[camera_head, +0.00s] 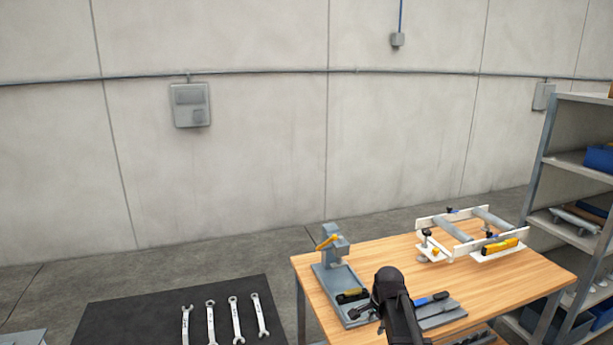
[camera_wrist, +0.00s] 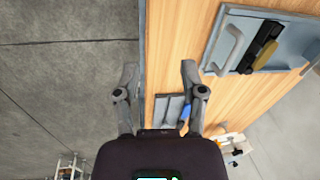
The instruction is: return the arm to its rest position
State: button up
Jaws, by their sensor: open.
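My gripper (camera_wrist: 160,72) is open in the wrist view, its two grey fingers spread wide with nothing between them. Below the fingers in that view lie the wooden table (camera_wrist: 170,45) and its edge, with grey floor to the left. In the head view my dark arm (camera_head: 396,308) reaches up from the bottom over the front of the table (camera_head: 480,285). The arm hides part of the table top. I cannot tell the exact height of the fingers above the table.
A grey stand (camera_head: 334,250) with a yellow lever and a black tool (camera_head: 352,296) on its base is close left of my arm. A blue-handled tool (camera_head: 431,299) lies right. Behind is a white clamp frame (camera_head: 432,221). Wrenches (camera_head: 235,318) lie on a dark mat; shelves (camera_head: 545,160) stand right.

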jog(key=s+a+f+n+g+b, duration=0.1)
jog(key=s+f+n+b, duration=0.3)
jog(key=s+n, duration=0.2)
jog(key=s+a+f+n+g+b, duration=0.1)
jog(key=s+f+n+b, duration=0.3)
jog(key=s, duration=0.6)
jog(key=shift+a+f+n+h, duration=0.3)
jog(key=shift+a+f+n, duration=0.3)
jog(key=shift+n, duration=0.8)
dwell(0.7)
